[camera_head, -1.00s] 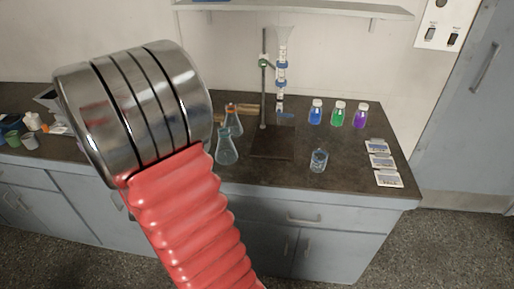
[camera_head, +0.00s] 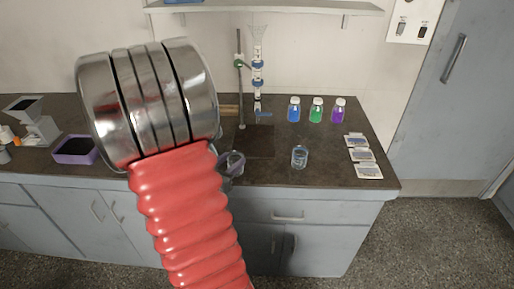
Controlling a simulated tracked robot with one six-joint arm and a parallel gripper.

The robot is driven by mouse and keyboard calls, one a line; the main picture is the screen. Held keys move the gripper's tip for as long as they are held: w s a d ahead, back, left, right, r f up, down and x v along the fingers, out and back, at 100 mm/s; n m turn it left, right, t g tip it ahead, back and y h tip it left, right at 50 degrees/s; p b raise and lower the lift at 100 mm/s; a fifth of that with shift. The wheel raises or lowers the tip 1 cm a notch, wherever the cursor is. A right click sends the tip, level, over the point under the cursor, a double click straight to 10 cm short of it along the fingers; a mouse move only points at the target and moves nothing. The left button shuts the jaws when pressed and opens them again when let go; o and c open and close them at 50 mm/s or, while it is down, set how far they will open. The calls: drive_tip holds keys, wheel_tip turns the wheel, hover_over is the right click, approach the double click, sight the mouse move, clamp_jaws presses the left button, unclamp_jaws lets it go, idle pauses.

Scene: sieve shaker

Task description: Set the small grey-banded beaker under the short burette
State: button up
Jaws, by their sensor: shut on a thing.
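The burette (camera_head: 258,70) is a clear tube with blue fittings, upright beside a stand rod (camera_head: 241,95) with a green clamp. A dark base plate (camera_head: 258,143) lies below it. My gripper (camera_head: 232,165) shows only in part, at the right edge of my red arm, in front of the plate's left side. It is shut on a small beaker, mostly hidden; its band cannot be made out. Another small glass beaker (camera_head: 300,157) stands on the counter right of the plate and seems to have a bluish band.
Bottles of blue (camera_head: 294,111), green (camera_head: 316,111) and purple (camera_head: 338,111) liquid stand at the back right. Labelled cards (camera_head: 362,156) lie near the right counter edge. A purple tray (camera_head: 75,151) is at the left. A shelf (camera_head: 265,7) hangs above. My arm hides the middle left.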

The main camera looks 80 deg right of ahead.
drive_tip(key=d, duration=0.4)
drive_tip(key=s+d, duration=0.1)
drive_tip(key=d, duration=0.4)
drive_tip(key=s+d, duration=0.1)
drive_tip(key=d, duration=0.4)
drive_tip(key=shift+s, duration=0.15)
drive_tip(key=shift+s+d, duration=0.15)
drive_tip(key=shift+d, duration=0.25)
drive_tip(key=x, duration=0.3)
drive_tip(key=shift+d+r, duration=0.1)
drive_tip(key=shift+f, duration=0.4)
drive_tip(key=shift+f, duration=0.15)
drive_tip(key=o, duration=1.1)
drive_tip(key=shift+c, duration=0.2)
